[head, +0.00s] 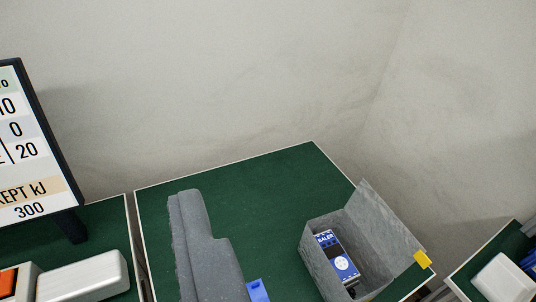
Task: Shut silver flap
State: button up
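An open silver-grey box (318,264) stands on the green table at the lower right. Its silver flap (388,228) is raised and leans back to the right, away from the opening. A yellow tab (422,260) sits at the flap's right end. A blue and white device (338,258) with a printed label lies inside the box. The lower part of the box is cut off by the picture edge.
A dark grey foam-like block (205,250) lies left of the box, with a blue piece (258,290) beside it. The green table (275,185) is clear behind them. A display (28,150) and a white block (85,276) stand at left. Another table (480,262) is at right.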

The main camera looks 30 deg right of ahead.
aim_at(423, 259)
jog(key=z, duration=1.35)
jog(key=k, duration=0.6)
jog(key=z, duration=0.4)
jog(key=i, duration=1.25)
jog(key=u, duration=0.2)
